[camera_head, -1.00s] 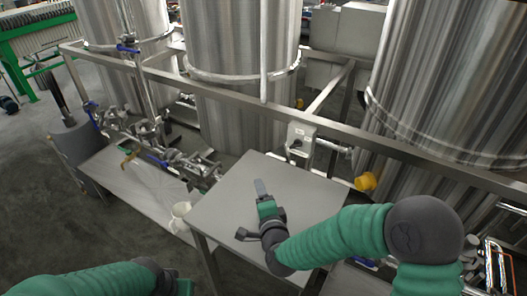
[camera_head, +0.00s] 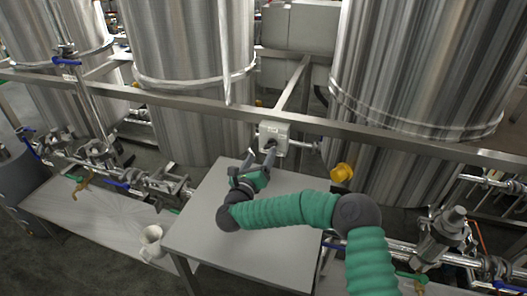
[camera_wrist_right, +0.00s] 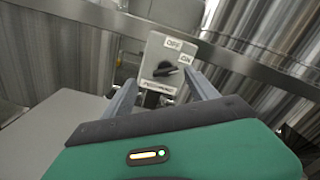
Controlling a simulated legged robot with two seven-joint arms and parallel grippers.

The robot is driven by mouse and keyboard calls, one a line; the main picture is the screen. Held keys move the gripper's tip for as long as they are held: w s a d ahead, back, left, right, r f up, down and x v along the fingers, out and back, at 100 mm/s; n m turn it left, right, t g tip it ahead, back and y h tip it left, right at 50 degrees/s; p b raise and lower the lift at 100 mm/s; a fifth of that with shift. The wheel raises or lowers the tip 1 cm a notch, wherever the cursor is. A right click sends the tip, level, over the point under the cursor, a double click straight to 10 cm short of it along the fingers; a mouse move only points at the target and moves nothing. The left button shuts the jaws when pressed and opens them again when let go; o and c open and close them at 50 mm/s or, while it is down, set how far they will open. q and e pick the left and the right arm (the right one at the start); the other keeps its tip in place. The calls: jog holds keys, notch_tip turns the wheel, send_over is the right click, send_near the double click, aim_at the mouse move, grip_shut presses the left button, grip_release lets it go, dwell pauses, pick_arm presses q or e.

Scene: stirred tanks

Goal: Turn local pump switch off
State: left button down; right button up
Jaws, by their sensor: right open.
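The local pump switch is a light grey box (camera_head: 273,137) mounted on the steel rail, seen at the centre of the head view. In the right wrist view the switch box (camera_wrist_right: 168,65) shows a dark rotary knob (camera_wrist_right: 165,69) below an OFF label, with an ON label to its right. The knob lies tilted, with one end toward the ON label. My right gripper (camera_head: 259,160) is just in front of the box. Its two fingers also show in the right wrist view (camera_wrist_right: 160,92), apart on either side of the knob, with nothing between them. My left gripper is out of view.
A grey table (camera_head: 205,215) lies below my right arm. A steel rail (camera_head: 200,101) runs across in front of large steel tanks (camera_head: 180,60). A white jug (camera_head: 152,241) stands left of the table. Valves and pipes (camera_head: 135,180) lie at left.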

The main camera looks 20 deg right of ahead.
aim_at(269, 147)
jog(key=w+d, duration=0.1)
jog(key=d, duration=0.1)
jog(key=w+d, duration=0.2)
jog(key=shift+w+f, duration=0.1)
jog(key=shift+w, duration=0.1)
jog(key=shift+a, duration=0.5)
jog(key=c, duration=0.4)
jog(key=shift+s+d, duration=0.1)
jog(key=shift+d, duration=0.1)
jog(key=c, duration=1)
